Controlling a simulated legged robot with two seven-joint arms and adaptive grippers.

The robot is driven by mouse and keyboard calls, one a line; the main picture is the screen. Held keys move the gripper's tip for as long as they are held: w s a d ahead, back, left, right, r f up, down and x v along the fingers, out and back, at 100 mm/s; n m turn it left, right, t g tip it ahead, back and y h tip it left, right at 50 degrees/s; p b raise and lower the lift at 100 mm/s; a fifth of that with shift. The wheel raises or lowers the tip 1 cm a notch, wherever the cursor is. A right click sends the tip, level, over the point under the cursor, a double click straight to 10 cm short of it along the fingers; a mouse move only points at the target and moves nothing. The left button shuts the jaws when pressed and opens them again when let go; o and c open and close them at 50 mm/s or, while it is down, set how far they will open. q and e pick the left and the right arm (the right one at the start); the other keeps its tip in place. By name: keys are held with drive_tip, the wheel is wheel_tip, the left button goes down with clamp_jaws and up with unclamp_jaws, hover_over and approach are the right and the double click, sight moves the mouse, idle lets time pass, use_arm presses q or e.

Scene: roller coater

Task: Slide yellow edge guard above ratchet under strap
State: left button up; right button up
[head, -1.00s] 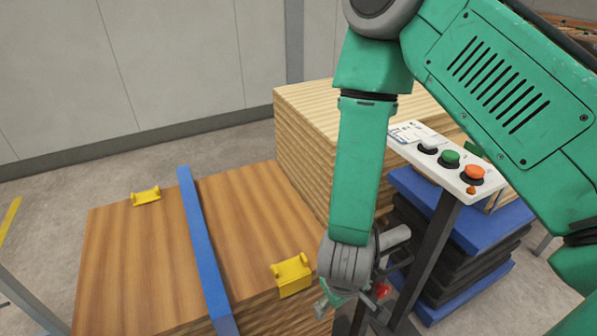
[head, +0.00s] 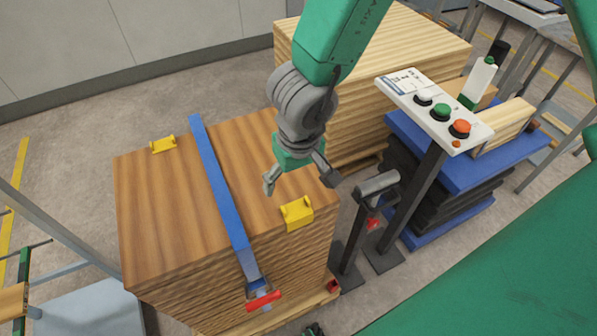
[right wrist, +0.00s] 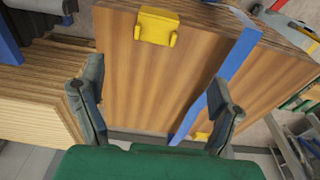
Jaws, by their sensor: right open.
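The near yellow edge guard (head: 297,213) sits on the near right edge of the wooden stack (head: 160,215), right of the blue strap (head: 222,187) and apart from it. The strap runs over the top and down the front to a ratchet with a red handle (head: 262,300). My right gripper (head: 300,182) is open and empty, above the stack just behind the near guard. In the right wrist view the guard (right wrist: 157,27) lies beyond the open fingers (right wrist: 158,108), and the strap (right wrist: 220,85) shows to the right. My left gripper is not recognisable in view.
Another yellow guard (head: 163,144) sits on the far edge, left of the strap. A button panel (head: 436,110) on a post and a grey-headed stand (head: 376,184) are right of the stack. A pale wood stack (head: 375,75) stands behind.

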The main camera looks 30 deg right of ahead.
drive_tip(key=b, duration=0.2)
approach(298, 208)
drive_tip(key=f+b, duration=0.1)
drive_tip(key=f, duration=0.1)
drive_tip(key=f+b, duration=0.1)
drive_tip(key=f, duration=0.2)
drive_tip(key=w+f+b, duration=0.1)
drive_tip(key=f, duration=0.1)
drive_tip(key=shift+f, duration=0.4)
drive_tip(key=shift+a+f, duration=0.25)
drive_tip(key=shift+a, duration=0.4)
drive_tip(key=shift+d, duration=0.4)
drive_tip(key=c, duration=0.4)
drive_tip(key=shift+d, duration=0.25)
drive_tip(key=c, duration=0.6)
drive_tip(key=shift+d+f, duration=0.1)
drive_tip(key=shift+d, duration=0.05)
drive_tip(key=shift+c, duration=1.3)
